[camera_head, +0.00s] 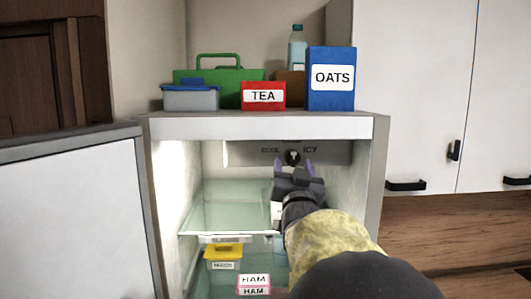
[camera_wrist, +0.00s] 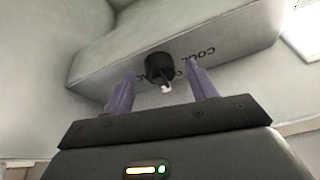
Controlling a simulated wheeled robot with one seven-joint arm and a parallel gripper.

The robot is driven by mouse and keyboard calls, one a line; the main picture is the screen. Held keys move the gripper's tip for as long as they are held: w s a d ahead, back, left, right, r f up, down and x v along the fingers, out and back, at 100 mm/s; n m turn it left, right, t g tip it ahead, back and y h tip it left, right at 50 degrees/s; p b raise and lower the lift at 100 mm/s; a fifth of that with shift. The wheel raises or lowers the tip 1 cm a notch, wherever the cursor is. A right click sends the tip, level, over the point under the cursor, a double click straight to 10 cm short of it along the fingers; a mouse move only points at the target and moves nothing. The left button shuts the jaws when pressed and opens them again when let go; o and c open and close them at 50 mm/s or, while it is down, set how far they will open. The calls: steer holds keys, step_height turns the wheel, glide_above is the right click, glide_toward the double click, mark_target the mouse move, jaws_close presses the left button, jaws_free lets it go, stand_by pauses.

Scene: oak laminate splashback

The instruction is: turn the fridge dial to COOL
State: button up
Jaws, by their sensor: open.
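The fridge dial (camera_head: 292,157) is a small black knob on the grey panel (camera_head: 335,152) under the fridge's top. COOL is printed to its left and ICY to its right in the head view; the label above is unclear. In the wrist view the dial (camera_wrist: 158,66) has a pale mark on its lower side, away from the COOL print (camera_wrist: 195,54); its exact setting is hard to read. My gripper (camera_head: 293,165) is open and empty. In the wrist view its fingertips (camera_wrist: 161,72) flank the dial with gaps visible; I cannot tell their depth to it.
The fridge door (camera_head: 75,220) stands open at left. A glass shelf (camera_head: 225,212) lies below the panel, with a yellow-lidded box (camera_head: 223,253) and a HAM pack (camera_head: 254,282) lower down. TEA (camera_head: 263,96) and OATS (camera_head: 331,78) boxes stand on top.

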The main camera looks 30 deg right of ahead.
steer(key=shift+w+d+r, duration=0.15)
steer(key=shift+w+d, duration=0.15)
steer(key=shift+w, duration=0.1)
steer(key=shift+s, duration=0.15)
steer(key=shift+a, duration=0.1)
steer(key=c, duration=1)
